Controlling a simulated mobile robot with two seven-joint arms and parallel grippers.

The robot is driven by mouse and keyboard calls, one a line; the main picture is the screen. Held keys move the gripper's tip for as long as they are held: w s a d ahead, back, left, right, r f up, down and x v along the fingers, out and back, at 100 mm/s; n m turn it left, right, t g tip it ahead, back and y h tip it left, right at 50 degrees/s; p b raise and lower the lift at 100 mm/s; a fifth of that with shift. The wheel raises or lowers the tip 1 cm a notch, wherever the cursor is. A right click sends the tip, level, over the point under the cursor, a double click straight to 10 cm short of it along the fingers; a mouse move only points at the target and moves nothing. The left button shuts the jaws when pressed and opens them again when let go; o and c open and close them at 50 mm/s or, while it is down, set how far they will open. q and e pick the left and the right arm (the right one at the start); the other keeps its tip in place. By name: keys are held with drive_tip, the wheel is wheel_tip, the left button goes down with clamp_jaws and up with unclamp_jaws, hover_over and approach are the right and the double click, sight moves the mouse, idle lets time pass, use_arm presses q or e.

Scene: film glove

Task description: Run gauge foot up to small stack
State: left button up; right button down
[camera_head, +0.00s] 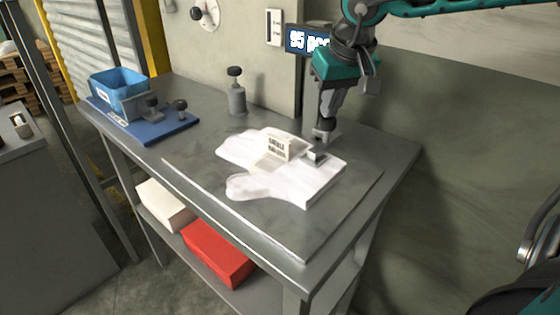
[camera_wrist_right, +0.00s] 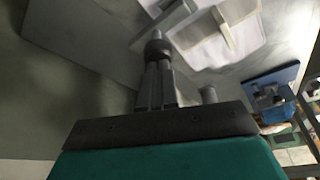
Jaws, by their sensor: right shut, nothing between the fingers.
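A flat white glove-shaped stack (camera_head: 318,186) lies on the grey table, with finger shapes toward the left. A beige upright gauge piece with dark marks (camera_head: 278,147) stands on it. A small grey-and-pale block (camera_head: 317,157) sits at the stack's right back edge; I cannot tell which part is the gauge foot. My right gripper (camera_head: 324,130) points down just behind that block, its fingers shut. In the wrist view a dark round knob (camera_wrist_right: 157,48) shows at the fingertips; whether they touch it is unclear. The white stack (camera_wrist_right: 205,55) lies beyond it. My left gripper is not in view.
A blue board (camera_head: 150,128) with a blue bin (camera_head: 118,86) and dark knobs stands at the table's left. A grey post with a dark knob (camera_head: 237,98) stands at the back. A display (camera_head: 305,40) hangs behind my right arm. The table front is clear.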

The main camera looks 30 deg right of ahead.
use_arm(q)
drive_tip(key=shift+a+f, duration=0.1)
use_arm(e)
drive_tip(key=shift+f, duration=0.1)
drive_tip(key=shift+r+p, duration=0.65)
drive_tip(key=shift+r, duration=0.15)
use_arm(q)
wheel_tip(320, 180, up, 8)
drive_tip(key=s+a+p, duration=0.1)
drive_tip(key=p, duration=0.9)
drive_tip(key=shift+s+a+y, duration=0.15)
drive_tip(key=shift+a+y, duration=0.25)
use_arm(e)
wheel_tip(320, 180, up, 13)
drive_tip(key=shift+f, duration=0.2)
drive_tip(key=shift+s, duration=0.1)
